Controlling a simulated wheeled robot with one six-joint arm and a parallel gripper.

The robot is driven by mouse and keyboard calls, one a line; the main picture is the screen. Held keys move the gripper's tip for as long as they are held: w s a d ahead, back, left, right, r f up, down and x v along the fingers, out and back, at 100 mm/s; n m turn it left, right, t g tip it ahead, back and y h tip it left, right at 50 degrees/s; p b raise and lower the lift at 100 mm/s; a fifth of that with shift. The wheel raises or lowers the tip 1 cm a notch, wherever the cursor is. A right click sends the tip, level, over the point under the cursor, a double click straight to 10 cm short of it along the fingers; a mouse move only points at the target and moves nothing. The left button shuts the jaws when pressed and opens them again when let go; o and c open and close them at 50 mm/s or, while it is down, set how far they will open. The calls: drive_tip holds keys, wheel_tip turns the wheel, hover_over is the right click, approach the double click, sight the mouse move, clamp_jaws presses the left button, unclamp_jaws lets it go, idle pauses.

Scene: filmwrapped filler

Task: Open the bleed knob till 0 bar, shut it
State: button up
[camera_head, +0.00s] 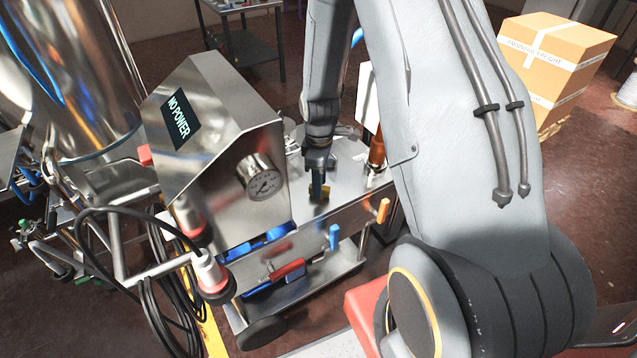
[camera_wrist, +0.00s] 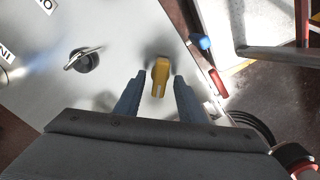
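A yellow knob (camera_wrist: 161,70), which looks like the bleed knob, stands on the metal panel (camera_wrist: 110,25) in the wrist view. My gripper (camera_wrist: 159,82) is open, with a dark finger on either side of the knob and a visible gap to each. In the head view my gripper (camera_head: 317,184) points down at the machine's steel top, and the yellow knob (camera_head: 325,191) shows partly behind the fingers.
A black knob with a metal lever (camera_wrist: 83,59) sits left of the yellow knob. A steel housing (camera_head: 205,110) marked "NO POWER" stands left of my gripper. Orange (camera_head: 383,210), blue (camera_head: 334,237) and red (camera_head: 287,270) handles are along the front. Black cables (camera_head: 165,290) hang at left.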

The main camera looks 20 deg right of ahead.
drive_tip(key=shift+r+b, duration=0.6)
drive_tip(key=shift+r, duration=3.2)
